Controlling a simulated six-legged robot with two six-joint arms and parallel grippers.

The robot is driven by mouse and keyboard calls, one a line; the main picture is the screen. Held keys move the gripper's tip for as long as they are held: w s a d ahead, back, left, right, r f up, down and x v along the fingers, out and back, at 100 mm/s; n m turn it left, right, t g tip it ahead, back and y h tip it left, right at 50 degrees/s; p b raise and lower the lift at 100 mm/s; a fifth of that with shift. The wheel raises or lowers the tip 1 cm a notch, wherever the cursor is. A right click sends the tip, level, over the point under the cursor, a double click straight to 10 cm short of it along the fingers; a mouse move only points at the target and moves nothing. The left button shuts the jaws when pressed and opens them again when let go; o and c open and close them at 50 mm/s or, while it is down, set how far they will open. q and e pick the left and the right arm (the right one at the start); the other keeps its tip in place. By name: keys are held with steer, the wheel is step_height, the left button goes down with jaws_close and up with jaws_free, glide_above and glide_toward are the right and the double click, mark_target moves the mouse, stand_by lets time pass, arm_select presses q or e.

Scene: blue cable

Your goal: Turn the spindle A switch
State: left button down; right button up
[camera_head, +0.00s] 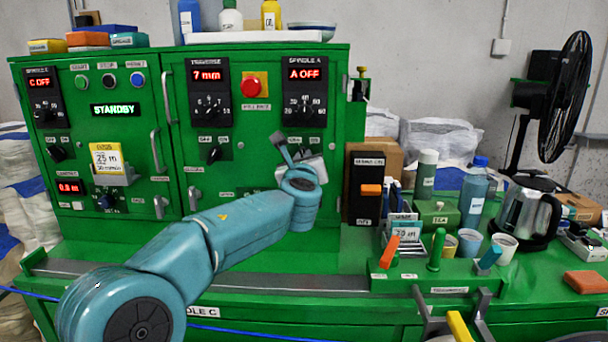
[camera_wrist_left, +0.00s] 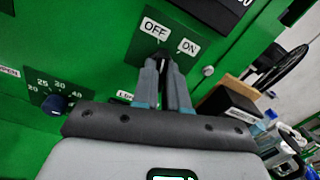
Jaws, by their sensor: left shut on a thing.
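The spindle A switch (camera_wrist_left: 164,54) is a small dark knob under the OFF and ON labels in the left wrist view. My left gripper (camera_wrist_left: 163,64) has its two grey fingers closed around the knob, which is mostly hidden between the tips. In the head view my left gripper (camera_head: 281,146) is at the green panel below the spindle A display (camera_head: 304,74), which reads "A OFF". The switch itself is hidden there by the gripper. Which way the knob points is hard to tell.
A similar traverse switch (camera_head: 213,153) and a red stop button (camera_head: 252,86) are on the panel to the left. A cardboard box (camera_head: 385,156), bottles, cups and a kettle (camera_head: 526,216) stand on the bench to the right. A black fan (camera_head: 566,95) stands behind.

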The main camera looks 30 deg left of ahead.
arm_select(q)
steer(key=shift+n+b, duration=1)
steer(key=shift+n, duration=0.3)
steer(key=c, duration=1.3)
jaws_free()
steer(key=shift+o, duration=0.7)
steer(key=shift+w+a+f, duration=0.1)
steer(key=shift+w+f, duration=0.05)
steer(key=shift+w, duration=0.1)
steer(key=b+v, duration=0.4)
steer(key=v, duration=1.2)
steer(key=shift+s, duration=0.3)
